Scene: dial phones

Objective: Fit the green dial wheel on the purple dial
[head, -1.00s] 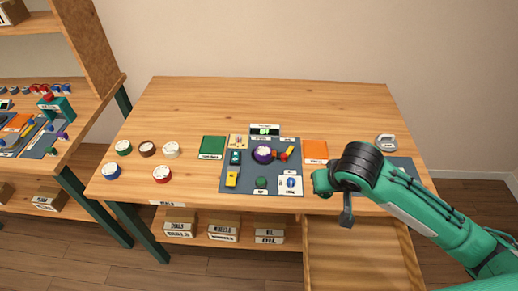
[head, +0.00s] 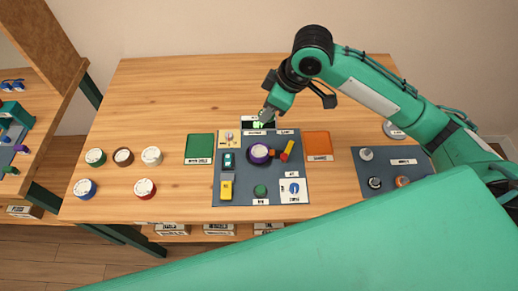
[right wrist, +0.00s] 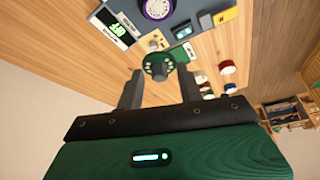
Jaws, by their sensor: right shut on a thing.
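The purple dial (head: 260,153), a purple ring with a white face, sits on the dark panel. It also shows at the top of the right wrist view (right wrist: 157,8). My right gripper (head: 266,112) is above the panel's back edge, over the display and behind the purple dial. In the right wrist view the green dial wheel (right wrist: 153,68), a green disc with pale holes, is between the fingertips. My right gripper is shut on it, apart from the purple dial. I cannot make out the wheel in the head view. My left gripper is not in view.
The dark panel (head: 237,164) also bears a display (head: 257,126), a yellow block (head: 227,188), a red-yellow handle (head: 287,150) and a green button (head: 260,190). A green mat (head: 199,148) and an orange mat (head: 318,145) flank it. Several round dials stand at left. The table's back left is clear.

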